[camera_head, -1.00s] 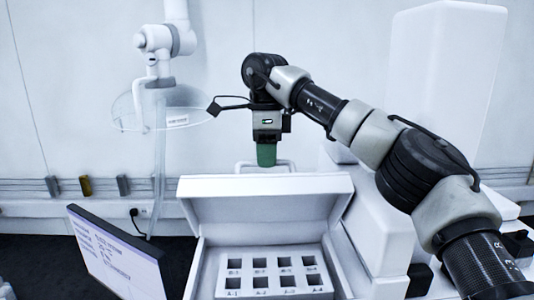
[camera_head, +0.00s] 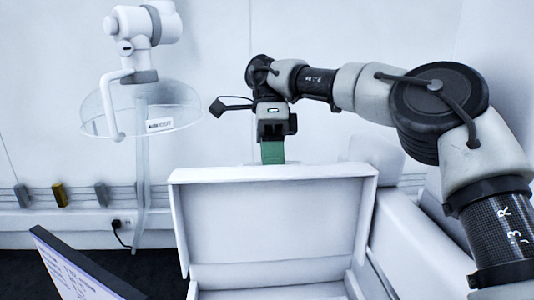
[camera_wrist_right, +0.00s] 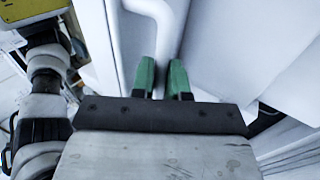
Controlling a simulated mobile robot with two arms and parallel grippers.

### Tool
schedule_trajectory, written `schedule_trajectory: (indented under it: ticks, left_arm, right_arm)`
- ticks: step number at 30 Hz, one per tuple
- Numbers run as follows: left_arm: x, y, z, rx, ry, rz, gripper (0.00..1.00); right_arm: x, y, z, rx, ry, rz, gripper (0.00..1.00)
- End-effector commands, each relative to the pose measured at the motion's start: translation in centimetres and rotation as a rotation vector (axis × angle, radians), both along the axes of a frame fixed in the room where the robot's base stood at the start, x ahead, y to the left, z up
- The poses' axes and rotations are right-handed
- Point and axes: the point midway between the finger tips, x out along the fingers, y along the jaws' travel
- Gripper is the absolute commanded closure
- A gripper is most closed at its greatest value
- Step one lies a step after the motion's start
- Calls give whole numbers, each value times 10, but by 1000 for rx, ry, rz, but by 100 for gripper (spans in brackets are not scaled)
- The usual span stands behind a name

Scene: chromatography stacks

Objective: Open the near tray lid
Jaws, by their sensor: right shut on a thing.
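The near tray lid (camera_head: 272,220) is white and stands raised at the back of its tray, its inner face toward the head camera. My right gripper (camera_head: 272,152) is behind the lid's top edge, green fingertips pointing down. In the right wrist view, the green fingers (camera_wrist_right: 162,78) are shut on the lid's white bar handle (camera_wrist_right: 166,40), which runs between them. In the head view the handle is hidden behind the lid and gripper. Only the tray's upper part (camera_head: 275,292) shows at the bottom edge. My left gripper is not in view.
A dark-edged display panel (camera_head: 80,270) stands at lower left. A clear round shield (camera_head: 140,110) hangs from a white arm at upper left. A white housing (camera_head: 415,240) stands close to the lid's right. The wall behind is bare above a rail.

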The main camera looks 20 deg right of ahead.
Motion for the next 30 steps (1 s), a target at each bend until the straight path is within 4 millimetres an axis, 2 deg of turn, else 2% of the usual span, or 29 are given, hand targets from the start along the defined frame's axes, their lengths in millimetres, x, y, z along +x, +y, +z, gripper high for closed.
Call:
schedule_trajectory:
  ticks: [1,13,14,18,19,30]
  left_arm:
    - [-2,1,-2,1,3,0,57]
    - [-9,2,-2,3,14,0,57]
    - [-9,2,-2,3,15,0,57]
    - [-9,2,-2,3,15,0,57]
    - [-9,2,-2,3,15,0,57]
    - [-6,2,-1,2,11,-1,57]
  right_arm:
    - [-2,1,-9,-1,18,7,100]
    - [-3,1,-9,0,25,7,100]
    - [-3,1,-9,0,25,7,84]
    - [-3,0,-7,0,22,5,63]
    - [-3,0,-7,0,22,5,60]
    - [-3,0,-4,2,17,2,60]
